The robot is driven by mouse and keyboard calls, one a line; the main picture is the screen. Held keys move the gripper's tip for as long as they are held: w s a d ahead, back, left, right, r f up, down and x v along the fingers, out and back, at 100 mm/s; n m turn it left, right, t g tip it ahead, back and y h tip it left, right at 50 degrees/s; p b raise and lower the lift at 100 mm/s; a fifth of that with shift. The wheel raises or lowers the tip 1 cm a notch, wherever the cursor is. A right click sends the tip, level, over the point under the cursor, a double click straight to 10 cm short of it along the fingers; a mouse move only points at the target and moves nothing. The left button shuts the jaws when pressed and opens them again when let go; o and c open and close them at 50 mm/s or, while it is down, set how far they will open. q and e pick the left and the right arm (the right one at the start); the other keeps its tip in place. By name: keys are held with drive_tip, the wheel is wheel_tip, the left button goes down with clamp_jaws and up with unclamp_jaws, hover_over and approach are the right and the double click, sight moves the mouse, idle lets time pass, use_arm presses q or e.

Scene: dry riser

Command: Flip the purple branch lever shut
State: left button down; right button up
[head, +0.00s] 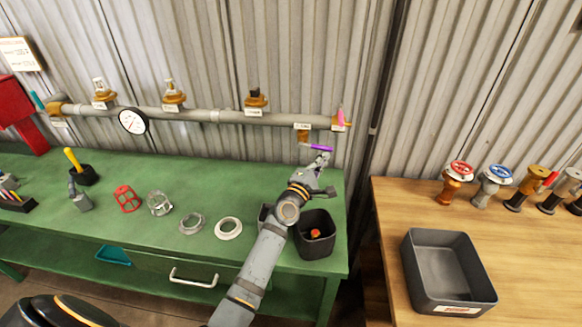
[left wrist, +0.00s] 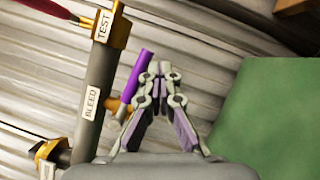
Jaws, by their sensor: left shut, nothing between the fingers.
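The purple lever (head: 321,147) sits on a small brass branch valve (head: 303,138) that hangs under the pipe near its right end. In the head view it points right, roughly along the pipe. In the left wrist view the purple lever (left wrist: 137,75) stands just left of my fingertips, roughly parallel to the pipe, and its lower end meets the brass fitting (left wrist: 120,106). My left gripper (head: 324,160) is shut and empty, just below the lever. Its fingertips (left wrist: 160,70) look very close to the lever; I cannot tell if they touch. My right gripper is not in view.
The grey pipe (head: 220,116) runs along the corrugated wall, with a gauge (head: 132,121), several brass fittings and a pink lever (head: 341,116) at its right end. A dark bin (head: 329,246) stands under my left arm on the green bench (head: 260,180). Loose rings lie left of it.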

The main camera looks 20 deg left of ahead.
use_arm(q)
drive_tip(key=shift+d+r+n, duration=0.1)
drive_tip(key=shift+r+n, duration=0.1)
drive_tip(key=shift+n, duration=0.2)
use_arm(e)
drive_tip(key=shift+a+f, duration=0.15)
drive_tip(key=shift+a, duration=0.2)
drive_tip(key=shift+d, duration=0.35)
use_arm(q)
drive_tip(key=s+a+f, duration=0.1)
drive_tip(key=s+f, duration=0.1)
drive_tip(key=s, duration=0.9)
drive_tip(key=shift+s+a, duration=0.3)
drive_tip(key=shift+s, duration=0.1)
